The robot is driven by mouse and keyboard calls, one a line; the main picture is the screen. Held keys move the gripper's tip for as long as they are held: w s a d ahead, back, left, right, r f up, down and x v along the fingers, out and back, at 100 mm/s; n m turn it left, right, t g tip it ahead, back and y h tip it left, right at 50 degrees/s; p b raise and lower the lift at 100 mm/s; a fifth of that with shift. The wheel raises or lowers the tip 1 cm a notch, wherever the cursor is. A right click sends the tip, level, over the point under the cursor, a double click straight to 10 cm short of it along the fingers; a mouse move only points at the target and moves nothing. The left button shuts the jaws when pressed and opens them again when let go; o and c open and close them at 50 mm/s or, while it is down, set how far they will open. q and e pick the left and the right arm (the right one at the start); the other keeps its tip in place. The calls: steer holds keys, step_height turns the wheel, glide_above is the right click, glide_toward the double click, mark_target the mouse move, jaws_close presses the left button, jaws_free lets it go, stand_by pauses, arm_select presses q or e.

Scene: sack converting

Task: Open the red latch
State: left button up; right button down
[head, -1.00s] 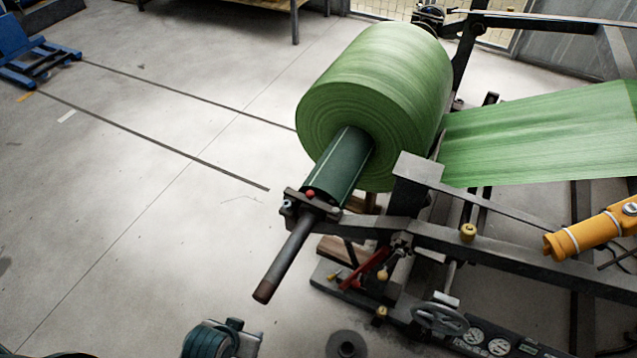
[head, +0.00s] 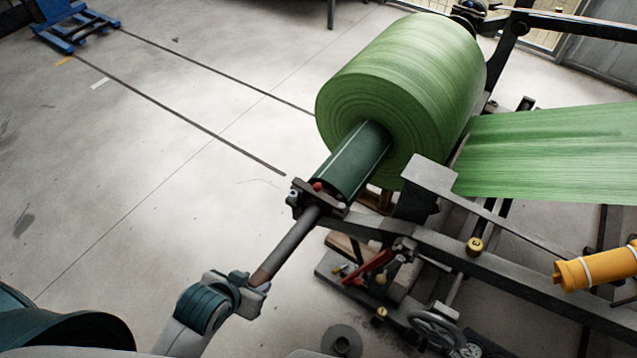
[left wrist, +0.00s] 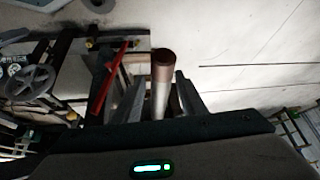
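A red lever (head: 370,267) sits low on the dark machine frame, below the green roll; it also shows in the left wrist view (left wrist: 107,82), left of the fingers. A small red knob (head: 318,187) sits on the bracket around the roll's shaft. I cannot tell for certain which red part is the latch. My left gripper (head: 254,286) is by the rusty free end of the shaft (head: 285,246), away from both red parts. In the left wrist view its fingers stand apart, with the shaft end (left wrist: 162,58) showing between them; contact cannot be told. My right gripper is out of view.
The large green roll (head: 400,85) feeds a green web (head: 550,150) to the right. A handwheel (head: 436,328) and an orange cylinder (head: 597,268) are on the right side. A dark disc (head: 342,340) lies on the floor. The floor on the left is mostly clear.

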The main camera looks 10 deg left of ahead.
arm_select(q)
steer(key=w+r+t, duration=0.1)
steer(key=w, duration=0.1)
steer(key=w+r+t, duration=0.1)
steer(key=w, duration=0.2)
steer(key=w+d+r+t+h, duration=0.1)
steer(key=w, duration=0.1)
steer(key=shift+w+r+m, duration=0.15)
steer(key=shift+m, duration=0.25)
steer(key=w+d+r+m+t+h, duration=0.1)
steer(key=w+d+r+t+h, duration=0.1)
steer(key=w+r, duration=0.4)
steer(key=shift+w+d+r+t+h, duration=0.25)
steer(key=shift+w+t+h, duration=0.2)
steer(key=shift+t, duration=0.25)
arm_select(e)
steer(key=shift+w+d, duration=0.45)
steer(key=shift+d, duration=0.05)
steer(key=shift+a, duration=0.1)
